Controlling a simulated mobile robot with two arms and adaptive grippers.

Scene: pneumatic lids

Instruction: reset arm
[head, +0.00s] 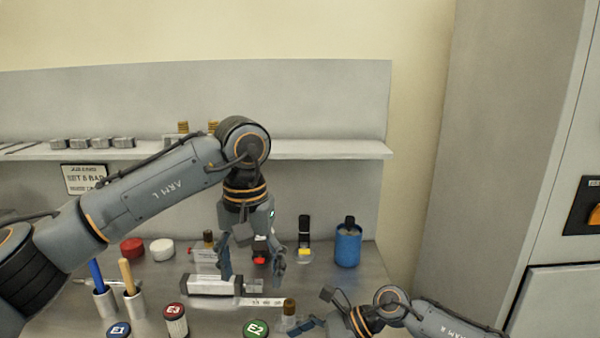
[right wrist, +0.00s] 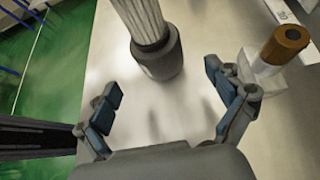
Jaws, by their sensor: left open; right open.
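My left gripper (head: 250,272) hangs pointing down over the bench, open, with its fingers apart and nothing seen between them. Behind and below it is a pale block-shaped device (head: 208,285). My right gripper (head: 310,318) is low at the front right of the head view. In the right wrist view my right gripper (right wrist: 170,100) is open, its two blue-padded fingers wide apart. A ribbed cylinder with a dark collar (right wrist: 157,55) stands beyond the fingers, not held. A brass-topped fitting (right wrist: 285,45) is right of them; a similar one (head: 289,307) shows in the head view.
Lidded containers marked E1 (head: 118,330), E3 (head: 175,318) and E2 (head: 256,329) stand along the front. A blue canister (head: 347,245) is at the back right. Red (head: 132,247) and white (head: 161,249) lids lie at the left. A shelf (head: 340,150) runs behind; a grey cabinet is right.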

